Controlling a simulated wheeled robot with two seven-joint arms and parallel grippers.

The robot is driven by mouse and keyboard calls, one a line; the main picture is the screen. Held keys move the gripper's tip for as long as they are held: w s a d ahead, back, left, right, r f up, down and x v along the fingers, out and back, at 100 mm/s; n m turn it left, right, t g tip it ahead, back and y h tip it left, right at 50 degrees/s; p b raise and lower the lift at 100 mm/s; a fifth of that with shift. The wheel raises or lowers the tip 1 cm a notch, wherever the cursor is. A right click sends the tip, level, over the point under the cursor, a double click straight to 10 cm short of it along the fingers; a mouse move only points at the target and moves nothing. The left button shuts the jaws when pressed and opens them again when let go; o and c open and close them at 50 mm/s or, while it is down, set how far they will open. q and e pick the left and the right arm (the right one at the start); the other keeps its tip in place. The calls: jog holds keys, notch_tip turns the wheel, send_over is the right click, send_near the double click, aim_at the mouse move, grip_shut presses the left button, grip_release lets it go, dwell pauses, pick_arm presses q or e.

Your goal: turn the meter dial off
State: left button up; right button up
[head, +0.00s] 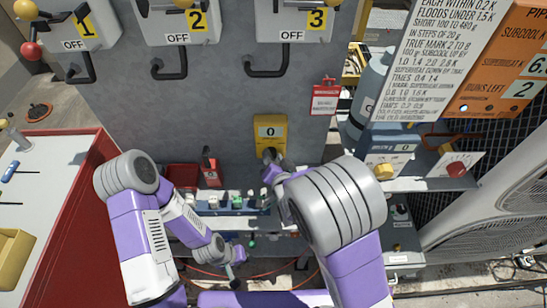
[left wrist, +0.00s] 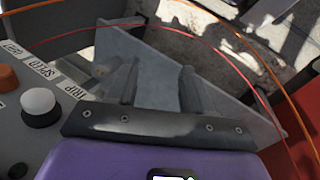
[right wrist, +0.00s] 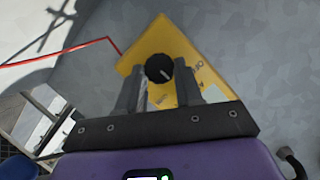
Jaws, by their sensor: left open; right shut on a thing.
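The yellow meter (head: 270,130) hangs on the grey cabinet front, and its display reads 0. It also shows in the right wrist view (right wrist: 172,45), tilted, with its round black dial (right wrist: 159,68) bearing a pale pointer mark. My right gripper (head: 271,160) is at the meter's lower part, its fingers shut on the dial from both sides. In the head view the gripper hides the dial. My left gripper (head: 238,258) is low, below the shelf and away from the meter. In the left wrist view its fingers (left wrist: 160,85) are apart with nothing between them.
Switch boxes 1 (head: 75,30), 2 (head: 185,22) and 3 (head: 293,18), labelled OFF, hang above. A shelf with small items (head: 235,205) is below the meter. A red cart (head: 75,200) stands left; a box with a yellow knob (head: 382,168) is right.

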jog(key=shift+a+r+n+h+p, duration=0.1)
jog(key=shift+a+n+h+p, duration=0.1)
jog(key=shift+n+h+p, duration=1.1)
jog(key=shift+a+r+n+h+p, duration=0.15)
jog(key=shift+n+h+p, duration=0.65)
jog(key=shift+n+p, duration=0.85)
jog(key=shift+f, duration=0.1)
jog(key=o, duration=1)
jog(key=shift+o, duration=0.2)
jog(key=p+v, duration=0.1)
jog(key=v, duration=0.6)
jog(key=shift+s+r, duration=0.2)
